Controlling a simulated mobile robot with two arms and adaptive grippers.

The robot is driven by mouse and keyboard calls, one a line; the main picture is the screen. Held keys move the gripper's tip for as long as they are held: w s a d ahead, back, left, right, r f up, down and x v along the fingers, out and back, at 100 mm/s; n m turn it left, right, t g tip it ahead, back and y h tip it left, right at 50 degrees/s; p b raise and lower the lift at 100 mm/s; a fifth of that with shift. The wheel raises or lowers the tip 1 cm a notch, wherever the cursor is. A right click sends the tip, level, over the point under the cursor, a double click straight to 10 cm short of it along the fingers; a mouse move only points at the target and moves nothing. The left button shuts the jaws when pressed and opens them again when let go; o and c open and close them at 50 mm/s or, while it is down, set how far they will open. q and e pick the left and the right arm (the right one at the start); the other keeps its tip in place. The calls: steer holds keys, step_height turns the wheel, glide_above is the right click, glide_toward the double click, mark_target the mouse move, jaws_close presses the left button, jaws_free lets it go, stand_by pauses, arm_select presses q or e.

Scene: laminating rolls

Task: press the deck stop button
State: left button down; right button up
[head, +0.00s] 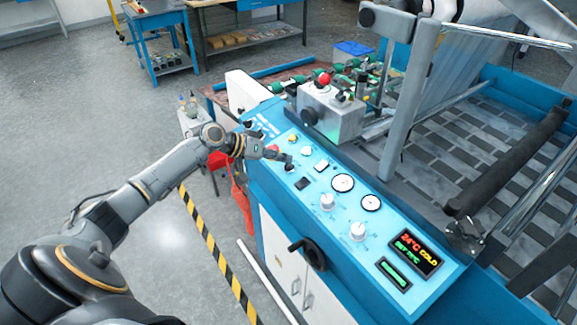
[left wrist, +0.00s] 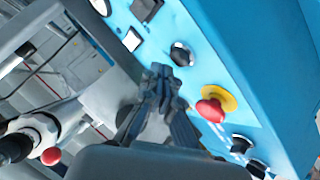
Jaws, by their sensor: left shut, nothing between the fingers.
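A red mushroom button with a yellow collar (left wrist: 212,108) sits on the blue control panel in the left wrist view; it looks like the stop button, though I cannot read its label. In the head view a bit of its red (head: 273,148) shows beside my left gripper, which hides much of it. My left gripper (head: 286,160) is shut and empty over the panel's far-left part. In the left wrist view its fingertips (left wrist: 160,72) are left of the red button, with a black knob (left wrist: 182,54) just right of the tips. I cannot tell whether they touch the panel. My right gripper is not in view.
The panel also carries a white button (head: 306,150), a black switch (head: 302,184), gauges (head: 343,183), pale knobs (head: 357,231) and a lit display (head: 415,252). A grey box (head: 330,112) with a red ball knob (head: 325,79) stands behind. A black handwheel (head: 308,252) juts from the front.

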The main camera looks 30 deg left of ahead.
arm_select(q)
steer(key=shift+f, duration=0.15)
stand_by(0.4)
steer(key=shift+w+f+b, duration=0.1)
steer(key=shift+f+b, duration=0.2)
steer(key=shift+b, duration=0.1)
steer(key=shift+w+f+b, duration=0.1)
steer(key=shift+f+b, duration=0.35)
steer(key=shift+b, duration=0.05)
stand_by(0.5)
steer(key=shift+r, duration=0.15)
steer(key=shift+s+r+p, duration=0.2)
steer(key=shift+r+p, duration=0.5)
steer(key=shift+r, duration=0.05)
steer(key=r+p, duration=0.2)
steer(key=s+r+p, duration=0.1)
steer(key=r, duration=0.2)
steer(key=shift+a+p, duration=0.2)
steer(key=shift+p, duration=0.2)
steer(key=shift+f, duration=0.1)
stand_by(0.6)
